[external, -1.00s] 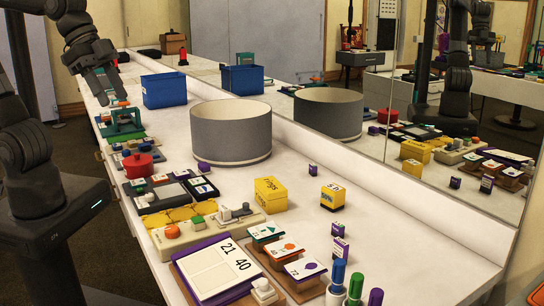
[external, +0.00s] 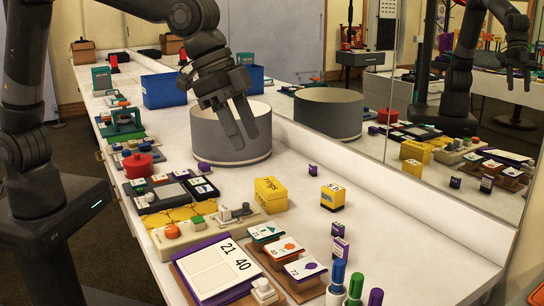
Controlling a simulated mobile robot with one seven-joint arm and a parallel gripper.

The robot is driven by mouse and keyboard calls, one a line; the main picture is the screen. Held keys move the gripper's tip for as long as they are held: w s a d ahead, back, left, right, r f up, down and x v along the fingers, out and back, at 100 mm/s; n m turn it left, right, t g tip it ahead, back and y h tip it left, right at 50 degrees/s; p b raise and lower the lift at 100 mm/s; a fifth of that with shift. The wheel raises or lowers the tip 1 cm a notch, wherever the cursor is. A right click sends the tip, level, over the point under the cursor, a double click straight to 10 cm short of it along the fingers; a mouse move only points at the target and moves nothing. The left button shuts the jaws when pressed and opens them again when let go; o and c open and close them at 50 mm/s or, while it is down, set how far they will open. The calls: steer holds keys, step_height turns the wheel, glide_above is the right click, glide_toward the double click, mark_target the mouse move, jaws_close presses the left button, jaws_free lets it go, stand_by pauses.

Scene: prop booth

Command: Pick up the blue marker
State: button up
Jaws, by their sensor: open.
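The blue marker (external: 336,280) stands upright at the bottom edge of the external view, near the front of the white table. Its cap points up and its lower end is cut off by the frame. A green marker (external: 355,288) and a purple marker (external: 375,297) stand to its right. My gripper (external: 245,141) is open and empty, its fingers pointing down in front of the grey round tub. It is well behind and above the blue marker, to its upper left.
The grey tub (external: 205,150) and blue bin (external: 165,89) stand farther back. Yellow boxes (external: 271,196) and a card rack (external: 290,272) lie between my gripper and the markers. A mirror (external: 450,150) lines the right side. The table's right front is fairly clear.

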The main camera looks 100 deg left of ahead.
glide_toward(338, 280)
steer(key=shift+m, duration=0.3)
steer(key=shift+a+x, duration=0.15)
steer(key=shift+x, duration=1.45)
steer(key=shift+a+x, duration=0.15)
steer(key=shift+x, duration=1.4)
steer(key=shift+a+x, duration=0.2)
steer(key=shift+x, duration=1.4)
steer(key=shift+w, duration=0.1)
steer(key=shift+c, duration=0.5)
jaws_close()
